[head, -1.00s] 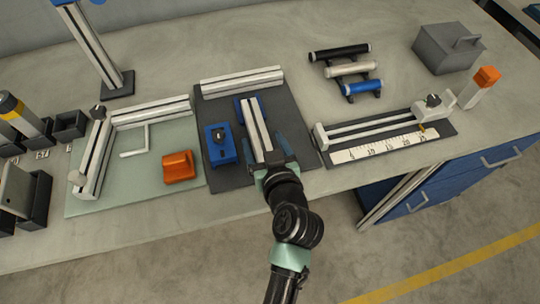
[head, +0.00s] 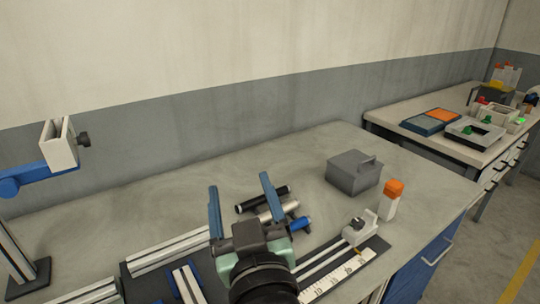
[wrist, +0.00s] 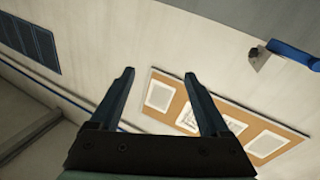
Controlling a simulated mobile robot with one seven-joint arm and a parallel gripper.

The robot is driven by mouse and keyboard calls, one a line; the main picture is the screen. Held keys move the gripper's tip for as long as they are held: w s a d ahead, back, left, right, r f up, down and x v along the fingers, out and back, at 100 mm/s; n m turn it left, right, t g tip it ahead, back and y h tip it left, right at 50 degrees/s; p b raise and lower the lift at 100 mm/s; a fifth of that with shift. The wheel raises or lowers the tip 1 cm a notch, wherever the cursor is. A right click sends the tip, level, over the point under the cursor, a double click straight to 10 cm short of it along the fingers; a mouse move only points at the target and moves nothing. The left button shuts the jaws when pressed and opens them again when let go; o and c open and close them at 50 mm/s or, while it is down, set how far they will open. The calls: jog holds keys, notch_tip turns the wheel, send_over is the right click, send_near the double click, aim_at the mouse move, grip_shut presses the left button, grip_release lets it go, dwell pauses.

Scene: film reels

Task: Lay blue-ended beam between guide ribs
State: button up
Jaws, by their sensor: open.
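My gripper (head: 240,184) is open and empty, raised with its two dark blue fingers pointing up in the head view. I cannot make out the guide ribs.
Black, silver and blue cylinders (head: 262,197) lie behind my gripper. A grey box (head: 354,172), an orange-topped post (head: 391,200) and a ruler fixture (head: 340,276) are to the right. Another rail (head: 167,255) lies left. A blue arm with a white clamp (head: 58,145) stands far left.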

jog(key=s+d+r+m+t+h, duration=0.1)
jog(key=s+r+t, duration=0.2)
jog(key=r, duration=0.6)
jog(key=s+d+r+m+t+h, duration=0.2)
jog(key=s+r+t, duration=0.1)
jog(key=r, duration=0.6)
jog(key=s+d+r+m+t+h, duration=0.1)
jog(key=s+r, duration=0.4)
jog(key=r, duration=0.5)
jog(key=shift+s+d+m+t+h, duration=0.15)
jog(key=shift+d+m+t+h, duration=0.25)
jog(key=shift+t, duration=0.6)
jog(key=shift+a, duration=0.1)
notch_tip(320, 180, up, 5)
jog(key=p, duration=0.5)
